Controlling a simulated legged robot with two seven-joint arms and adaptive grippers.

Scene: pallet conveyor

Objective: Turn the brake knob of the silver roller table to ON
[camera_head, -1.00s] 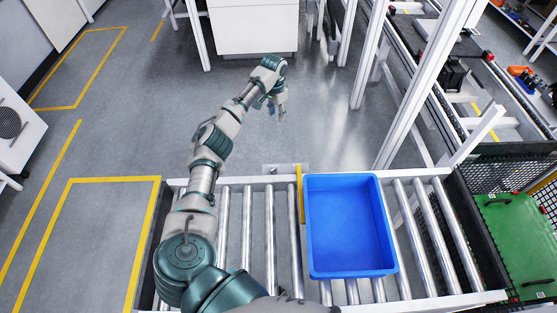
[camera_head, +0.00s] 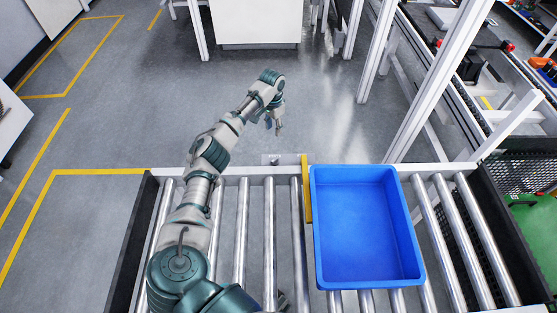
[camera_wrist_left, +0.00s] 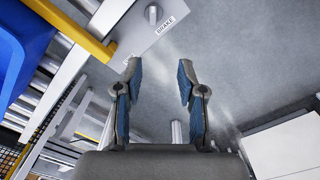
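The silver roller table (camera_head: 240,235) runs across the bottom of the head view. A grey plate (camera_head: 292,159) on its far rail carries the small grey brake knob (camera_head: 275,160). In the left wrist view the knob (camera_wrist_left: 153,14) sits at the top edge, beside a "BRAKE" label (camera_wrist_left: 166,25); I cannot read its setting. My left gripper (camera_head: 274,125) is beyond the far rail, apart from the knob. In the wrist view its two fingers (camera_wrist_left: 158,68) are spread with nothing between them. My right gripper is not in view.
A blue bin (camera_head: 367,225) sits on the rollers, right of a yellow bar (camera_head: 306,188) near the plate. White posts (camera_head: 435,75) and a conveyor line stand at right. The floor beyond the far rail is clear up to a white cabinet (camera_head: 255,24).

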